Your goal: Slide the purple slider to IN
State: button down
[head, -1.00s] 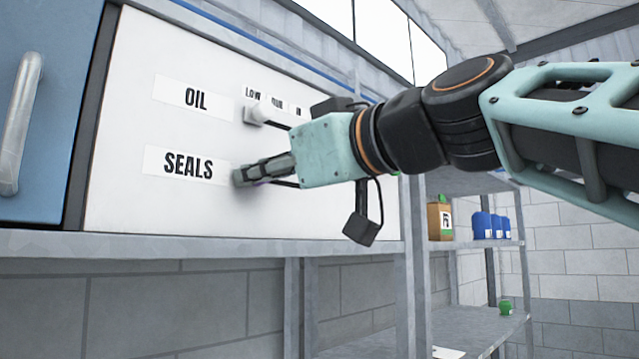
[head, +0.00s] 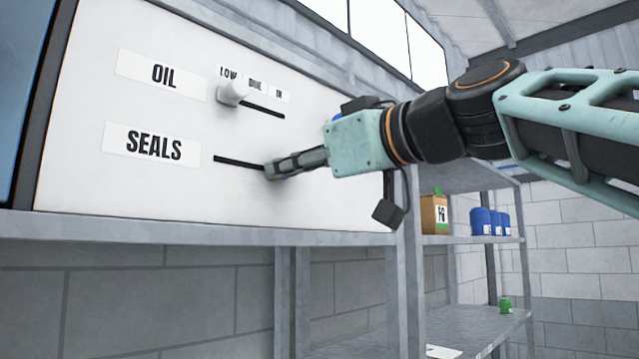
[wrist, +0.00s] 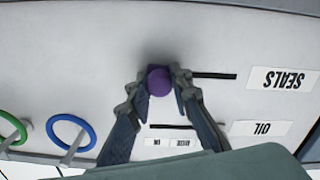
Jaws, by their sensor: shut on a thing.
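The purple slider (wrist: 159,80) shows as a round purple knob between my fingertips in the wrist view. My gripper (wrist: 160,84) is shut on it. In the head view my gripper (head: 272,170) is at the panel and hides nearly all of the knob. The bare SEALS slot (head: 238,162) runs from the knob back towards the SEALS label (head: 154,146). No slot shows on the knob's other side in the wrist view. The knob lines up roughly with the IN label (wrist: 156,142), also seen in the head view (head: 279,94).
Green (wrist: 10,130) and blue (wrist: 71,133) rings show in the wrist view. Shelves at right hold a box (head: 434,214) and blue containers (head: 482,221).

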jog(key=shift+w+d, duration=0.15)
jog(key=c, duration=1.7)
grip_release()
jog(key=shift+w+d, duration=0.1)
jog(key=shift+c, duration=0.2)
jog(key=v, duration=1.2)
